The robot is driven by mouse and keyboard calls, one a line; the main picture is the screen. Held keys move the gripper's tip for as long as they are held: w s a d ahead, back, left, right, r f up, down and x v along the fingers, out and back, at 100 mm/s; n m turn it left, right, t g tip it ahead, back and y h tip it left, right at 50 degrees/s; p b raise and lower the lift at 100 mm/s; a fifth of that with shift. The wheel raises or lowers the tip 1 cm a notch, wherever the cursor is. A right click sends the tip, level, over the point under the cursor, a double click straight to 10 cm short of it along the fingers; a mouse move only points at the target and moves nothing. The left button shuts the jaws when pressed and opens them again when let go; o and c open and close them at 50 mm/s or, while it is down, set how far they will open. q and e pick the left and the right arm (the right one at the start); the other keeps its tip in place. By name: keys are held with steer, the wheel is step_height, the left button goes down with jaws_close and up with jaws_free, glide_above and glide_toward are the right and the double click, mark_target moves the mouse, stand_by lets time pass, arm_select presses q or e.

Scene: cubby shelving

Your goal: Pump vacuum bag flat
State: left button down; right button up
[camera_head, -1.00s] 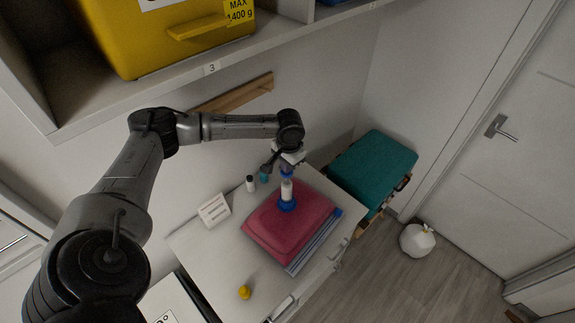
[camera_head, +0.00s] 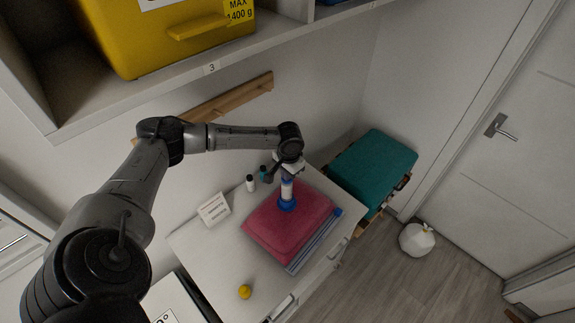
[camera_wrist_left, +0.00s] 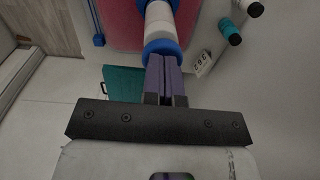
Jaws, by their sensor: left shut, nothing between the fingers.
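The vacuum bag (camera_head: 290,226) is a red, flat-sided cushion-like block with a clear and blue-striped edge, lying on the white table. A white pump with blue ends (camera_head: 287,190) stands upright on its top. The pump also shows in the left wrist view (camera_wrist_left: 159,22), with the red bag (camera_wrist_left: 112,22) behind it. My left gripper (camera_head: 287,173) is shut and empty, right over the pump's top. In the left wrist view its purple fingers (camera_wrist_left: 166,72) are together at the pump's blue end; whether they touch is unclear. My right gripper is not in view.
Two small bottles (camera_head: 250,183) and a white sign (camera_head: 214,209) stand behind the bag. A yellow object (camera_head: 245,292) sits at the table's front. A teal case (camera_head: 372,170) lies to the right. A shelf with a yellow bin (camera_head: 170,35) hangs above.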

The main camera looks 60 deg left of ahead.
arm_select(q)
steer(key=shift+s+f, duration=0.2)
steer(key=shift+f, duration=0.1)
steer(key=shift+d+r+p, duration=0.1)
steer(key=shift+r+p, duration=0.35)
steer(key=shift+p, duration=0.2)
step_height(320, 180, up, 4)
steer(key=p, duration=0.5)
steer(key=shift+w+r, duration=0.15)
steer(key=shift+r, duration=0.05)
steer(key=shift+w+r+b, duration=0.1)
steer(key=shift+r+b, duration=0.3)
steer(key=shift+b, duration=0.35)
step_height(320, 180, up, 8)
steer(key=b, duration=0.1)
steer(key=shift+d+r, duration=0.15)
steer(key=shift+r, duration=0.1)
steer(key=shift+f, duration=0.1)
